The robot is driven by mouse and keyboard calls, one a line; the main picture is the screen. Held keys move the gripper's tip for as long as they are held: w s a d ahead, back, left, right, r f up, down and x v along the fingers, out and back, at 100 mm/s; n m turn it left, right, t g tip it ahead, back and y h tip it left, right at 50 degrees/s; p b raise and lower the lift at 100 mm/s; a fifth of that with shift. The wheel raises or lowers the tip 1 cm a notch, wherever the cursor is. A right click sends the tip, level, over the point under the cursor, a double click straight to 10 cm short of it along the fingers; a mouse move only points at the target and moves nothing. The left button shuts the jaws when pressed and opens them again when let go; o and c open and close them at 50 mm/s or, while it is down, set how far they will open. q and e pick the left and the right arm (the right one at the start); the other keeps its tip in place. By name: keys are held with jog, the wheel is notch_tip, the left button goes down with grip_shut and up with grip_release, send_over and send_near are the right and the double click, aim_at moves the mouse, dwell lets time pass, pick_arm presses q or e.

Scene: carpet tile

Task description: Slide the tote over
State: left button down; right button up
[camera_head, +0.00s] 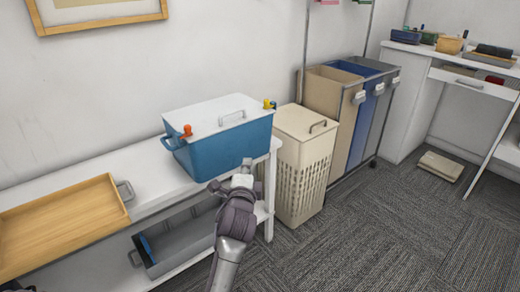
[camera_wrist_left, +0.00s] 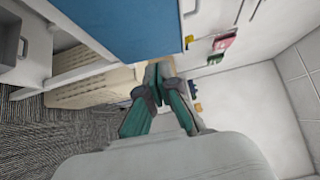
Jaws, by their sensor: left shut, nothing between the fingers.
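The tote is a blue box (camera_head: 228,150) with a white lid, a metal lid handle and orange and yellow latches. It stands at the right end of a white shelf unit in the head view. In the left wrist view its blue side (camera_wrist_left: 130,25) fills the top middle. My left gripper (camera_head: 243,172) is in front of the tote's lower front side; I cannot tell if it touches. In the left wrist view the left gripper's fingers (camera_wrist_left: 158,68) are together with nothing between them.
A wooden tray (camera_head: 62,225) lies on the shelf unit (camera_head: 150,192) at left, with a grey crate (camera_head: 185,238) on the lower shelf. A cream hamper (camera_head: 304,165) stands just right of the unit, beside a laundry sorter (camera_head: 345,115). Carpet (camera_head: 380,235) at front right is open.

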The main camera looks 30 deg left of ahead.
aim_at(230, 135)
pick_arm(q)
jog(key=x, duration=0.3)
jog(key=a+b+x, duration=0.1)
jog(key=x, duration=0.3)
jog(key=s+a+b+x, duration=0.1)
jog(key=x, duration=0.3)
jog(key=shift+w+a+f, duration=0.15)
jog(key=shift+w, duration=0.05)
jog(key=shift+w+a, duration=0.2)
jog(key=shift+a, duration=0.25)
pick_arm(e)
notch_tip(230, 135, up, 8)
jog(key=shift+s, duration=0.4)
jog(key=shift+f, duration=0.1)
